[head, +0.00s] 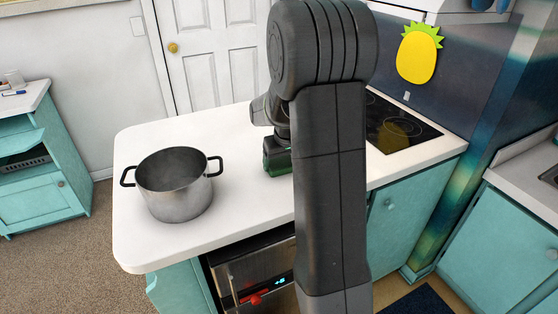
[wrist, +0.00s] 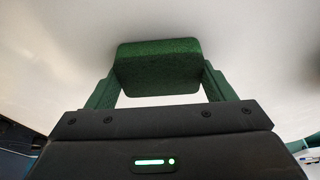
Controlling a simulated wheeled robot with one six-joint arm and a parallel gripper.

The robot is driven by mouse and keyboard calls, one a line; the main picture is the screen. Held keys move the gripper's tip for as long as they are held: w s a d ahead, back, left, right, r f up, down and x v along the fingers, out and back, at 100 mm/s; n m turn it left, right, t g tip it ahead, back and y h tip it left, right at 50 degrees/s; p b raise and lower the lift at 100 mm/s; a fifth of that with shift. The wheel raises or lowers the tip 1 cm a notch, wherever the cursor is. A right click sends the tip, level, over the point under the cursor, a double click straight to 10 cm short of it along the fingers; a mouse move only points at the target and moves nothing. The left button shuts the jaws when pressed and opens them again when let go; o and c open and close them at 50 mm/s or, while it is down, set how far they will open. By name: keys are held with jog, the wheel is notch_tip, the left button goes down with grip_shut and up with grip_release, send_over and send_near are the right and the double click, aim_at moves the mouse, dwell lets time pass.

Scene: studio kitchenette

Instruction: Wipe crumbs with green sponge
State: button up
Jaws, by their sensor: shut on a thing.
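In the wrist view my gripper (wrist: 160,85) is shut on the green sponge (wrist: 158,66), with one finger at each side of it. The sponge is close to the white countertop (wrist: 50,60); I cannot tell whether it touches. In the head view my gripper (head: 277,168) is low over the white countertop (head: 240,205), between the pot and the cooktop, partly hidden by my arm. The sponge cannot be told clearly from the green fingers there. I see no crumbs in either view; my arm hides part of the counter.
A steel pot (head: 175,195) with black handles stands on the counter left of my gripper. A black cooktop (head: 395,128) lies to the right behind my arm. An oven (head: 255,275) is under the counter's front edge. The counter between pot and gripper is clear.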

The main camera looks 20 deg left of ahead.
jog(key=shift+p+v, duration=0.55)
jog(key=shift+v, duration=0.65)
jog(key=shift+r+p, duration=0.55)
jog(key=shift+r, duration=0.05)
jog(key=shift+r+p, duration=1.45)
jog(key=shift+r, duration=0.85)
